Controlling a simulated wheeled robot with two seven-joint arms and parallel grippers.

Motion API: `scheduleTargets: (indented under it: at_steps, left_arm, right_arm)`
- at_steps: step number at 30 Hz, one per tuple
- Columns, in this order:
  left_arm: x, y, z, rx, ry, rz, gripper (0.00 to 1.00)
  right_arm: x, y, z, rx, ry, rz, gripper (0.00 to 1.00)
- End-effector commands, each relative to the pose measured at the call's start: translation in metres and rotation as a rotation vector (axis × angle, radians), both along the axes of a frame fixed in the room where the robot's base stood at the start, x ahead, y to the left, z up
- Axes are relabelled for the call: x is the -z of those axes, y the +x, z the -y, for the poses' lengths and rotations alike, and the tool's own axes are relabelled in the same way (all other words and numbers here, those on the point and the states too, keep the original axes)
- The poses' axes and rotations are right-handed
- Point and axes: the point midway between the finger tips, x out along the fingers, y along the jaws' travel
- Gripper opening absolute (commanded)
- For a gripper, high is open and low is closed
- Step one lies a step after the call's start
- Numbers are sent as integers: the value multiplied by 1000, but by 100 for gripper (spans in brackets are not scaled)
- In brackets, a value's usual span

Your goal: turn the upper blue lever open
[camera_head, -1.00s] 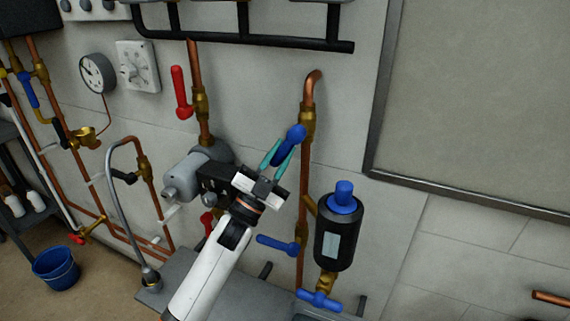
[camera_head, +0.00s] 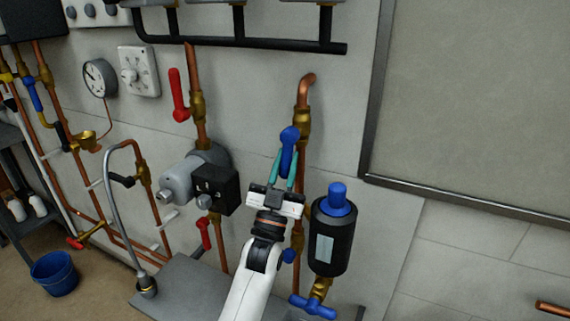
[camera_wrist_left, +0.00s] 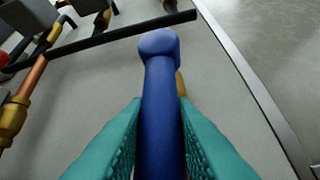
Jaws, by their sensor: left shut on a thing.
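The upper blue lever (camera_head: 289,137) sits beside the brass valve (camera_head: 302,122) on the right copper pipe. Its rounded knob is at the top and its bar hangs nearly straight down. My left gripper (camera_head: 289,158) has its teal fingers shut on the bar, one on each side. In the left wrist view, the lever (camera_wrist_left: 160,75) stands upright between the fingers (camera_wrist_left: 160,110), with its knob beyond the tips. The lever largely hides the brass valve there. My right gripper is not in view.
A black filter with a blue cap (camera_head: 337,199) hangs close right of my arm. A grey pump with a black box (camera_head: 215,190) is to the left, below a red lever (camera_head: 177,95). My arm mostly hides a lower blue lever (camera_head: 289,256). The wall panel at right is clear.

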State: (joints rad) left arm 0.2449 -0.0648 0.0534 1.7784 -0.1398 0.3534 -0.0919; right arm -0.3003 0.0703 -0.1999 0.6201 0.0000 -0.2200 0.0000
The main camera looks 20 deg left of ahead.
Motion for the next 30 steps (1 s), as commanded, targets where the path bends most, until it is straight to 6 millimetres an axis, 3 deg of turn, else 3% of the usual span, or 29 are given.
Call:
scheduleTargets:
  at_steps: [7, 8, 12, 23, 30]
  left_arm:
    - [1, 0, 0, 1, 0, -1, 0]
    - [1, 0, 0, 1, 0, -1, 23]
    - [1, 0, 0, 1, 1, -1, 43]
    - [6, -4, 0, 0, 1, 0, 43]
    - [40, -34, 2, 0, 0, -3, 43]
  right_arm:
    - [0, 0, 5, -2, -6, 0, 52]
    - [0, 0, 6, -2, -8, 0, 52]
    - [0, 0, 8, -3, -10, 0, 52]
    - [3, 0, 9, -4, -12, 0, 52]
    - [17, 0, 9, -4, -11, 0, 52]
